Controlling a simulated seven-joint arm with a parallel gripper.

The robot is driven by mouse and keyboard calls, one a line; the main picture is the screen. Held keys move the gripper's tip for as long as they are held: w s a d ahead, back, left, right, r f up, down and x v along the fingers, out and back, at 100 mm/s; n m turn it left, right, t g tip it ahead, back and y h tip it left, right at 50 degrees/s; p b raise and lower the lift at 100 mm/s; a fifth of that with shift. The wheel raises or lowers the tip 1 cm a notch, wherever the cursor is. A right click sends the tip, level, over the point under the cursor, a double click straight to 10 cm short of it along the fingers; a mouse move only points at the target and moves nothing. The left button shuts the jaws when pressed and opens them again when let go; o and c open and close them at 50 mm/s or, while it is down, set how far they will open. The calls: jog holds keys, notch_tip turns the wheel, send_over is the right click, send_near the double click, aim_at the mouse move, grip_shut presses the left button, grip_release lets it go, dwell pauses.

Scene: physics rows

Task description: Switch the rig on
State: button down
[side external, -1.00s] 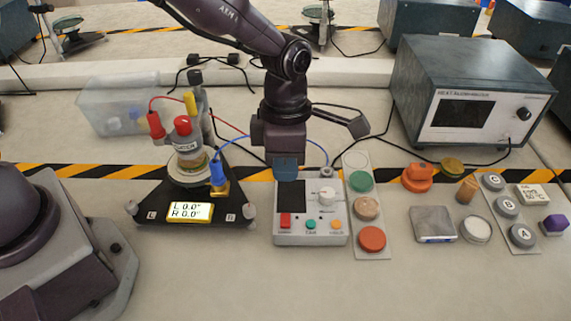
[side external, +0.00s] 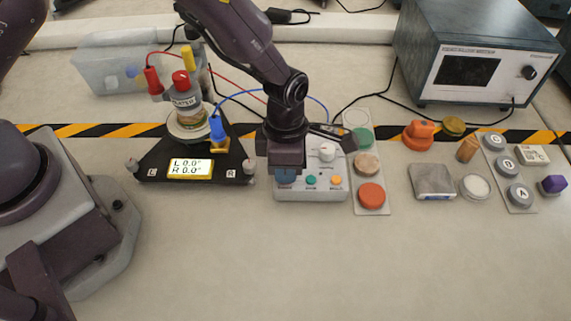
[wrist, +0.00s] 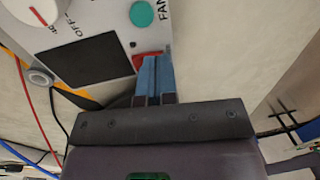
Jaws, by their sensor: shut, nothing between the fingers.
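The control box (side external: 325,192) is pale, with a white dial (side external: 326,152), a teal button (side external: 311,180) and an orange button (side external: 336,181). My gripper (side external: 285,181) is shut and empty, its blue fingers pointing down over the box's front left corner. In the wrist view, the fingertips (wrist: 153,62) are at the red button (wrist: 139,59) and partly cover it. I cannot tell whether they touch it. The box's screen (wrist: 88,60) is dark. Left of the box, the black triangular rig base (side external: 215,172) carries a lit display (side external: 190,168) reading L 0.0, R 0.0.
A strip (side external: 376,207) with green, tan and orange-red round pads lies right of the box. Beyond are an orange knob (side external: 418,136), a grey square (side external: 432,181) and grey buttons A, B, C. Red and blue cables loop behind my gripper. The front table is clear.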

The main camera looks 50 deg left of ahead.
jog(key=shift+s+f, duration=0.1)
jog(key=shift+f, duration=0.15)
jog(key=shift+w+a+r, duration=0.2)
jog(key=shift+w+a, duration=0.35)
jog(key=shift+w, duration=0.05)
notch_tip(320, 180, up, 14)
jog(key=w+a, duration=0.1)
dwell(0.6)
jog(key=shift+w+a, duration=0.1)
